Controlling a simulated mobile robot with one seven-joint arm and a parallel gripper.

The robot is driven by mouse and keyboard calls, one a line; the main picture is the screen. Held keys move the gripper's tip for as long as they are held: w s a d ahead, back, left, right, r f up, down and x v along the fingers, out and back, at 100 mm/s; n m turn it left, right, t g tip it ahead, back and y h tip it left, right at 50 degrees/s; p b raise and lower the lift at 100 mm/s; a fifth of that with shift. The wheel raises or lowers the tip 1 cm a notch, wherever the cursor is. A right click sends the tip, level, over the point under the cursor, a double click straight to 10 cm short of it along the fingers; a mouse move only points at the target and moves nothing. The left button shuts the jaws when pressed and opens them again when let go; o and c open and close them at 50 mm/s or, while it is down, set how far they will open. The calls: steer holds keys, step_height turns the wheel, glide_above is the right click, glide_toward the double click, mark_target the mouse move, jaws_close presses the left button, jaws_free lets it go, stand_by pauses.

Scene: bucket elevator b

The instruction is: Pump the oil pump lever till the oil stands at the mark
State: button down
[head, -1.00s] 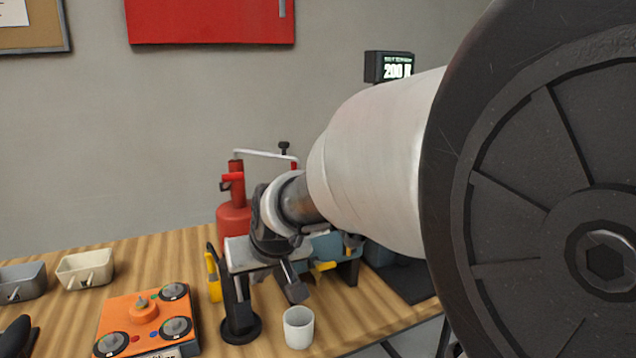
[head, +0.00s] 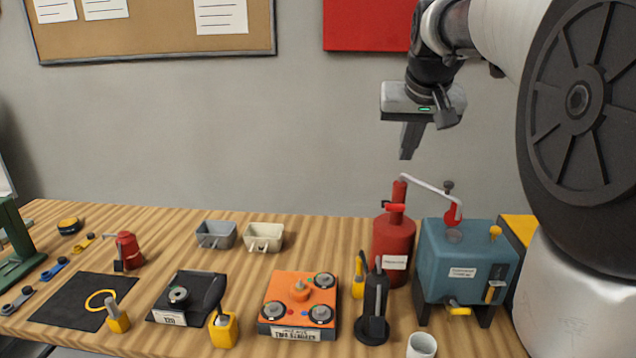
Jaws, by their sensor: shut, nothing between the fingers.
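A red oil pump can (head: 393,252) with a white label stands at the right of the table.
A dark upright tool (head: 374,310) stands just in front of the can, and a white cup (head: 421,345) at the front edge. An orange box with knobs (head: 298,300) lies left of them. Two bins (head: 263,237) stand further back. The air around my gripper is clear.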

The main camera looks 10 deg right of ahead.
steer(key=shift+f, duration=0.1)
glide_above(395, 205)
step_height(395, 205, down, 9)
steer(key=shift+r, duration=0.1)
steer(key=f, duration=0.3)
steer(key=shift+s+a+f, duration=0.1)
steer(key=shift+s+f, duration=0.05)
steer(key=shift+s, duration=0.25)
steer(key=shift+f, duration=0.15)
